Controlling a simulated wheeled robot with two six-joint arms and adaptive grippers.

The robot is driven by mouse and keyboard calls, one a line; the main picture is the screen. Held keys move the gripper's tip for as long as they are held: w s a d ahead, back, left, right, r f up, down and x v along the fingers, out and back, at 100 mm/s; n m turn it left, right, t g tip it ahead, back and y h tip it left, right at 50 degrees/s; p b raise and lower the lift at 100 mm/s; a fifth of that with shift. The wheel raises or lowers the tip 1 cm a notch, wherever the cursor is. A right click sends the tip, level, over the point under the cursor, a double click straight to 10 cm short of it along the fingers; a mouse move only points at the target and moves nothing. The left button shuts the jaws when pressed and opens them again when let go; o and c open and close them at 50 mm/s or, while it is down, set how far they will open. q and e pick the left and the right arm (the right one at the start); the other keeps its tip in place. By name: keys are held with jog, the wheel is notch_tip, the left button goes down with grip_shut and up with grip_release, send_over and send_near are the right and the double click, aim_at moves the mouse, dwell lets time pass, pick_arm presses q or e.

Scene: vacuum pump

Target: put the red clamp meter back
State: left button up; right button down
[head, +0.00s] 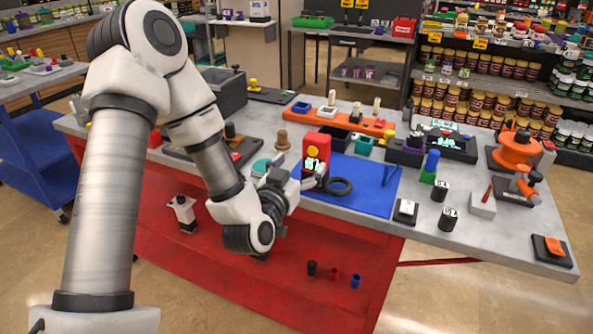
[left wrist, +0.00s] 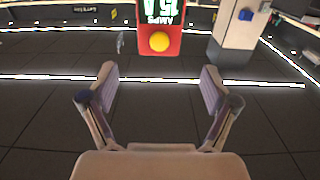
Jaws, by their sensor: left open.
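The red clamp meter (head: 316,148) has a yellow button and a lit display. In the head view it shows just behind my left gripper (head: 312,181), over the blue mat (head: 372,196). In the left wrist view the red clamp meter (left wrist: 160,28) appears at the top, beyond the fingertips of my left gripper (left wrist: 158,74). That gripper is open, with nothing between its fingers. A black ring (head: 339,186) shows beside the fingers; I cannot tell whether it is part of the meter. My right gripper is not in view.
An orange tray (head: 350,122) lies behind the mat. A blue and green block (head: 430,167) and small dark boxes (head: 440,191) stand to the right. Orange devices (head: 516,150) stand at the far right.

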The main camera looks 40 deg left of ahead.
pick_arm(q)
jog(key=s+d+f+m+g+h+p, duration=0.15)
jog(key=s+d+f+g, duration=0.3)
jog(key=f, duration=0.55)
jog(key=s+d+f+m+g+h+p, duration=0.1)
jog(key=s+d+f+g+h+p, duration=0.3)
jog(key=f, duration=0.6)
jog(key=s+d+f+g, duration=0.1)
jog(key=s+f+g, duration=0.3)
jog(key=s, duration=0.5)
jog(key=s+d+f+g+b, duration=0.1)
jog(key=s+f+g, duration=0.4)
jog(key=s, duration=0.5)
notch_tip(320, 180, down, 2)
jog(key=shift+d+f+y, duration=0.15)
jog(key=shift+d+y, duration=0.3)
jog(key=shift+d, duration=0.2)
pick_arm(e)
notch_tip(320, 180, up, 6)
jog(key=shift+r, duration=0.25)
